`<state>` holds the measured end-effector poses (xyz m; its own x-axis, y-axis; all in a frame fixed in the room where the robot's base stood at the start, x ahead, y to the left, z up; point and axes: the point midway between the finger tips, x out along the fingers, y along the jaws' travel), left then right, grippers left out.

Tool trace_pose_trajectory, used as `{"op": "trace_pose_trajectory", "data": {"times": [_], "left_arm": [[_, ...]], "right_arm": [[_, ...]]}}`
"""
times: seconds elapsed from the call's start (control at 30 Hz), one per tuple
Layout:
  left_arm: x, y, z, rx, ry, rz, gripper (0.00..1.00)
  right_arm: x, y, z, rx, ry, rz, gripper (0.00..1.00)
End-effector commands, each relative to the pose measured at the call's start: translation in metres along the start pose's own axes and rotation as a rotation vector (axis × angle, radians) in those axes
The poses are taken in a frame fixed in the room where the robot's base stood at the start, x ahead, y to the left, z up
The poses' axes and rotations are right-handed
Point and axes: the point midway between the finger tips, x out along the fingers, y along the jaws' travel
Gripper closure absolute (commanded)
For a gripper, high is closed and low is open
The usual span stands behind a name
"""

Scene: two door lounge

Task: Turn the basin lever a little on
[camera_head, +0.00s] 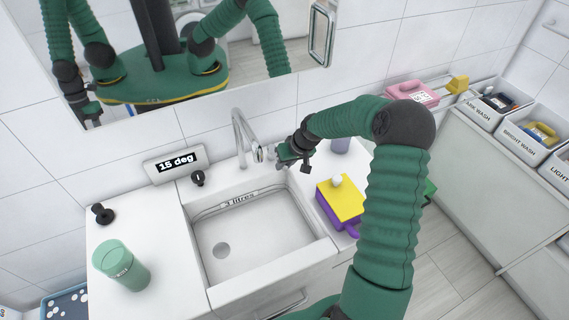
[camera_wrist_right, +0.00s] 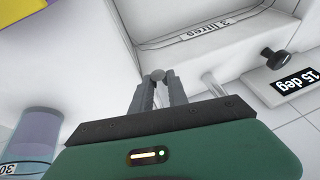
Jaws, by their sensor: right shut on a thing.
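The white basin (camera_head: 318,247) is set in the counter, with a "3 litres" line inside its back wall. The chrome tap (camera_head: 238,127) stands behind it, and part of its metal shows in the wrist view (camera_wrist_right: 213,86). My right gripper (camera_head: 281,155) is beside the tap, on its right. In the wrist view its two fingers (camera_wrist_right: 157,84) are closed around the basin lever, whose small round grey end (camera_wrist_right: 157,74) shows at the fingertips. The rest of the lever is hidden by the fingers. My left gripper shows only as a reflection in the mirror.
A "15 deg" display (camera_head: 174,165) and a black knob (camera_head: 198,177) are left of the tap. A green cup (camera_head: 122,266) and black stopper (camera_head: 103,213) stand on the left counter. A yellow-and-purple box (camera_head: 339,198) and lilac cup (camera_wrist_right: 38,133) are close to my right arm.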

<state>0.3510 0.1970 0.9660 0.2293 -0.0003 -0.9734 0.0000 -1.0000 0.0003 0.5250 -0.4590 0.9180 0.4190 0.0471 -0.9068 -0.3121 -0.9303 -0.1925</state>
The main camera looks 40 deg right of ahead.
Motion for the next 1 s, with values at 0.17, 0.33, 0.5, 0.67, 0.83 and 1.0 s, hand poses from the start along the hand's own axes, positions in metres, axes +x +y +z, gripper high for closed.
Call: {"op": "trace_pose_trajectory", "data": {"times": [0.17,0.33,0.5,0.67,0.83,1.0], "left_arm": [[-0.024,0.000,-0.005,0.000,0.000,0.000,0.64],[-0.038,0.000,-0.009,0.000,0.000,0.000,0.64],[-0.038,0.000,-0.009,0.000,0.000,0.000,0.64],[-0.037,0.000,-0.009,0.000,0.000,0.000,0.64],[-0.037,0.000,-0.009,0.000,0.000,0.000,0.64],[-0.037,0.000,-0.009,0.000,0.000,0.000,0.64]], "right_arm": [[-0.007,0.011,-0.005,-0.088,-0.023,-0.042,1.00],[-0.005,0.030,-0.011,-0.270,-0.058,-0.118,1.00],[-0.003,0.040,-0.014,-0.369,-0.077,-0.155,1.00],[-0.003,0.041,-0.014,-0.379,-0.079,-0.157,1.00],[-0.003,0.041,-0.014,-0.378,-0.079,-0.157,0.75],[-0.003,0.040,-0.013,-0.378,-0.079,-0.157,0.59]]}}
